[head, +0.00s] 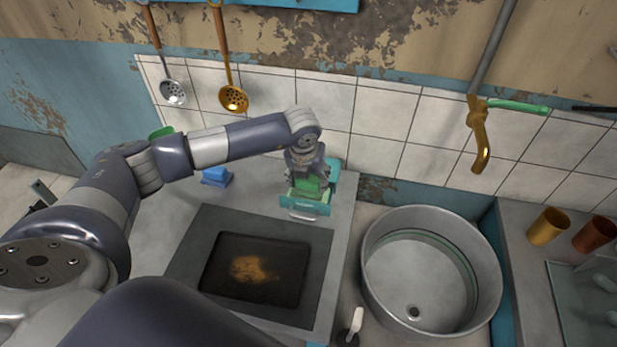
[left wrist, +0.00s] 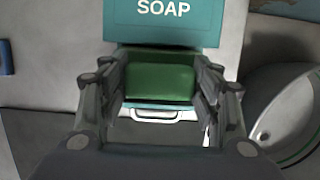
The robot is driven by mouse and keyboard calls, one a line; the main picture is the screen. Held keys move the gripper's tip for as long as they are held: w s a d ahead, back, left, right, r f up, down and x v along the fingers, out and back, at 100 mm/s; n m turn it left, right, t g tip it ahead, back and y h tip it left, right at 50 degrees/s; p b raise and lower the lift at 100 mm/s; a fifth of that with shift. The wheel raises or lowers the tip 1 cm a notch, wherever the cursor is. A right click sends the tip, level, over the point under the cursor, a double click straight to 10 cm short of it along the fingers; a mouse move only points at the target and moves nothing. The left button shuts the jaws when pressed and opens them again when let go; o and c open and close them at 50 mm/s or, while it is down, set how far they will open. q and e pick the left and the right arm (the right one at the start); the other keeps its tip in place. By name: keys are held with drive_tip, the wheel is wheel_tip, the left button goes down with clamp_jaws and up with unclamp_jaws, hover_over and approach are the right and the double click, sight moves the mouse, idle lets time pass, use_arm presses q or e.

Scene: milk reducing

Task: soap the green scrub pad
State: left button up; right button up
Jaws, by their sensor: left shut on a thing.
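The green scrub pad (left wrist: 159,82) is between the fingers of my left gripper (left wrist: 160,95), which is shut on it. In the head view, the left gripper (head: 309,180) points down over the teal soap box (head: 332,172) at the back of the counter, with the green pad (head: 308,188) under it. The soap box lid, marked SOAP, stands open behind the pad in the left wrist view (left wrist: 165,28). The pad is at the box's opening; whether it touches soap is hidden. My right gripper is not in view.
A dark tray (head: 213,285) with a brown stain lies on the counter in front of the box. A blue block (head: 216,176) lies to the left. A round metal sink (head: 376,290) is to the right, under a brass faucet (head: 481,140). Cups (head: 548,227) stand at far right.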

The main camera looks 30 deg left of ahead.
use_arm(q)
drive_tip(key=shift+f+b, duration=0.4)
drive_tip(key=shift+f, duration=0.05)
idle(0.3)
idle(0.6)
drive_tip(key=shift+f, duration=0.1)
idle(0.9)
wheel_tip(320, 180, up, 2)
drive_tip(key=shift+p, duration=0.35)
drive_tip(key=shift+r+p, duration=1.3)
drive_tip(key=shift+r, duration=1.3)
